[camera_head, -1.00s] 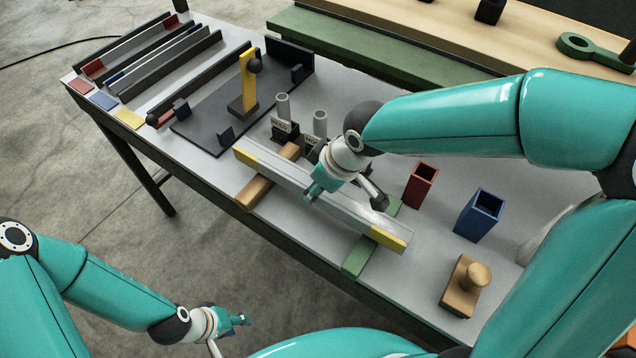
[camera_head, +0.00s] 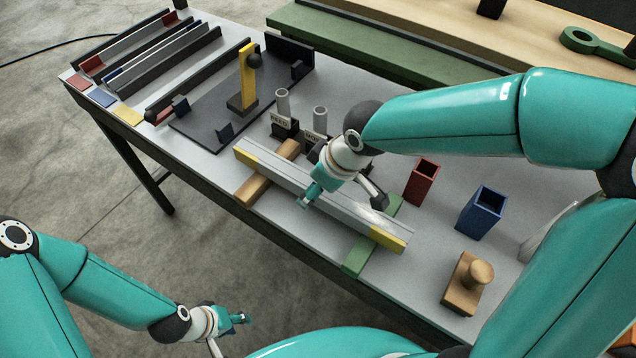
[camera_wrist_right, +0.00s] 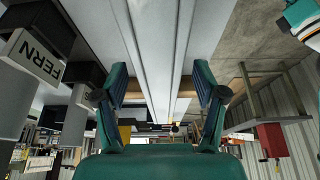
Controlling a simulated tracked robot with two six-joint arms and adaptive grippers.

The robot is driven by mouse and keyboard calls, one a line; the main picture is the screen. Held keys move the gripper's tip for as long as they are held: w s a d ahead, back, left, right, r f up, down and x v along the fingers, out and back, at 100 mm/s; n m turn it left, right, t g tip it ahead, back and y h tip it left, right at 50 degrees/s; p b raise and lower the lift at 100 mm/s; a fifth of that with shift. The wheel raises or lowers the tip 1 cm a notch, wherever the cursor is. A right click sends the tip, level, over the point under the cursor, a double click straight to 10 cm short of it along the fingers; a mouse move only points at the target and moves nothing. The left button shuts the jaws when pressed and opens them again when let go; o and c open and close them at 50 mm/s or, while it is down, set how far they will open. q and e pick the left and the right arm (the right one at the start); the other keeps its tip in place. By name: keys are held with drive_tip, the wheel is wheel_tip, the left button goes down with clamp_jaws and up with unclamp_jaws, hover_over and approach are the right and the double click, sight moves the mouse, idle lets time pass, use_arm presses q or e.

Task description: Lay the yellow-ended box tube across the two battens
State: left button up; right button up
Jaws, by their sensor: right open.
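The box tube (camera_head: 290,178) is long and grey with yellow ends. In the head view it lies across the wooden batten (camera_head: 251,191) near its left end and the green batten (camera_head: 357,258) near its right end. My right gripper (camera_head: 345,197) is over the middle of the tube, with a finger on each side. In the right wrist view the tube (camera_wrist_right: 153,50) runs between the fingers of the open gripper (camera_wrist_right: 162,95), with gaps at both sides. My left gripper (camera_head: 241,319) is off the table's front edge, empty; its finger opening is too small to judge.
A red holder (camera_head: 421,185), a blue holder (camera_head: 478,217) and a wooden block with a knob (camera_head: 465,287) stand to the right. Labelled grey posts (camera_head: 283,107) stand behind the tube. A dark plate with a yellow upright (camera_head: 249,78) and a channel rack are at the left.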

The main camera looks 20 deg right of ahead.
drive_tip(key=shift+a+v, duration=0.2)
drive_tip(key=shift+v, duration=3.85)
drive_tip(key=shift+s, duration=0.1)
